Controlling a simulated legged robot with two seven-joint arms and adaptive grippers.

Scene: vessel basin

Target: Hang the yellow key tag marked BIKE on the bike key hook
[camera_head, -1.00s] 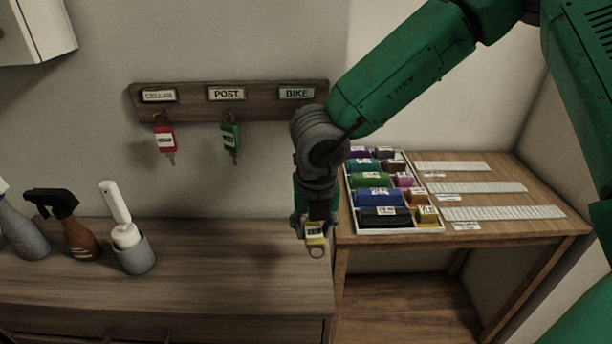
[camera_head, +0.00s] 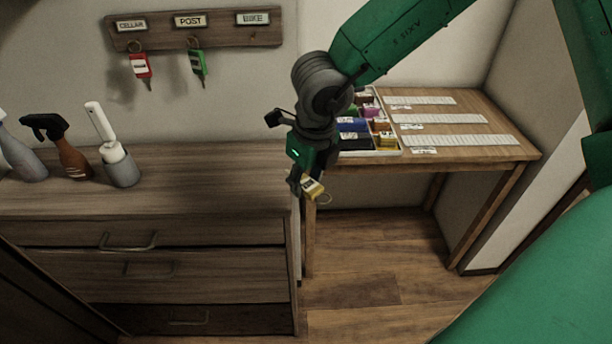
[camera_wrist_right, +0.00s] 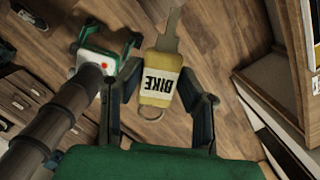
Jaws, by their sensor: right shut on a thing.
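The yellow key tag marked BIKE (camera_head: 313,187) is held by my right gripper (camera_head: 300,178). In the right wrist view the tag (camera_wrist_right: 158,84) sits between the two fingers, its lettering upside down, with the key at the top and the ring at the bottom. The gripper hangs beside the dresser's right end, well below the hooks. The BIKE label (camera_head: 253,18) is at the right end of the wooden key rack (camera_head: 222,36); no tag hangs beneath it, and I cannot make out its hook. My left gripper is not seen in the head view.
A red tag (camera_head: 140,66) hangs under CELLAR and a green tag (camera_head: 198,64) under POST. Spray bottles and a white-handled brush in a grey holder (camera_head: 121,168) stand on the dresser (camera_head: 215,185). A white tray (camera_head: 389,152) of coloured items lies on the wooden table (camera_head: 455,150).

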